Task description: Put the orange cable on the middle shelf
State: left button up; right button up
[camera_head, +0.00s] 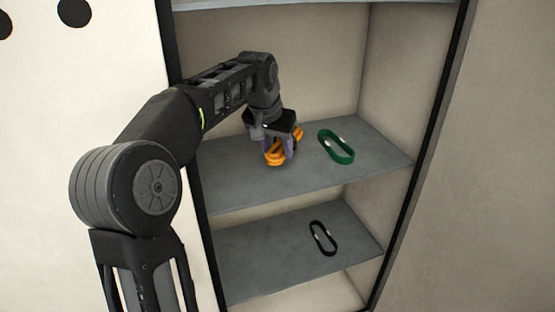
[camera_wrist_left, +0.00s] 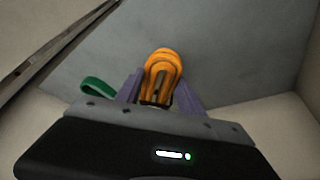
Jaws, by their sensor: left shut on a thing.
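The orange cable (camera_head: 274,154) is a coiled loop at the middle shelf (camera_head: 240,180) of the cabinet, left of a green cable. My left gripper (camera_head: 281,143) is shut on it from above, with the fingers on both sides. In the left wrist view the orange cable (camera_wrist_left: 162,68) sits between the two purple fingers (camera_wrist_left: 158,92) and sticks out past them. The cable is at or just above the shelf surface; I cannot tell whether it touches. My right gripper is in neither view.
The green cable (camera_head: 349,157) lies on the same shelf to the right; it also shows in the left wrist view (camera_wrist_left: 97,87). A black cable (camera_head: 323,238) lies on the shelf below. The cabinet's dark right frame edge (camera_head: 427,140) bounds the opening. The middle shelf's front left is bare.

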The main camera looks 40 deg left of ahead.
pick_arm(q)
jog(key=shift+f, duration=1.85)
jog(key=shift+f, duration=0.15)
jog(key=o, duration=1.4)
jog(key=shift+c, duration=0.2)
jog(key=v, duration=1.2)
jog(key=shift+w, duration=0.1)
